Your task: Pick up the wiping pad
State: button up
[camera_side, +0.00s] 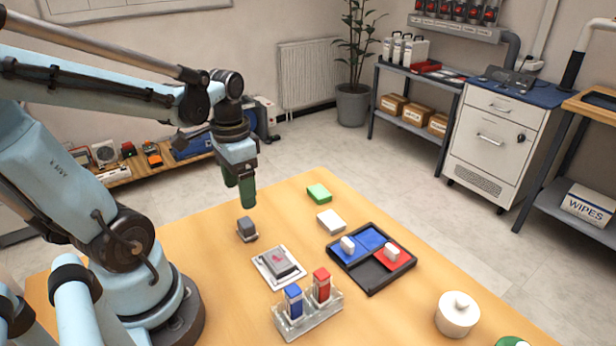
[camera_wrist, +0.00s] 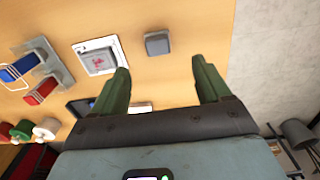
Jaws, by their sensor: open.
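My gripper (camera_side: 240,193) is open and empty, its green fingers pointing down above the back left of the wooden table. It also shows in the wrist view (camera_wrist: 161,64), fingers apart. A small grey block (camera_side: 247,228) on a thin base lies below it; in the wrist view the block (camera_wrist: 157,43) is just beyond the fingertips. A white block (camera_side: 331,221) and a green block (camera_side: 319,194) lie farther right. In the wrist view the white block (camera_wrist: 140,107) is mostly hidden by the gripper. I cannot tell for sure which block is the wiping pad.
A white plate (camera_side: 265,277) carries a grey piece with a pink mark. A clear rack (camera_side: 310,317) holds blue and red bottles. A black tray (camera_side: 375,281) has blue and red areas with white pieces.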

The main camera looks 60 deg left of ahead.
aim_at(246, 222)
jog(key=shift+d+f, duration=0.2)
jog(key=shift+f, duration=4.75)
jog(key=c, duration=1.1)
jog(key=shift+r, duration=0.15)
jog(key=shift+c, duration=0.2)
jog(key=shift+r, duration=0.75)
notch_tip(246, 222, up, 2)
jog(key=shift+r, duration=0.1)
jog(key=d+r, duration=0.7)
jog(key=d, duration=0.4)
jog(key=shift+s+d, duration=0.35)
jog(key=shift+s, duration=0.05)
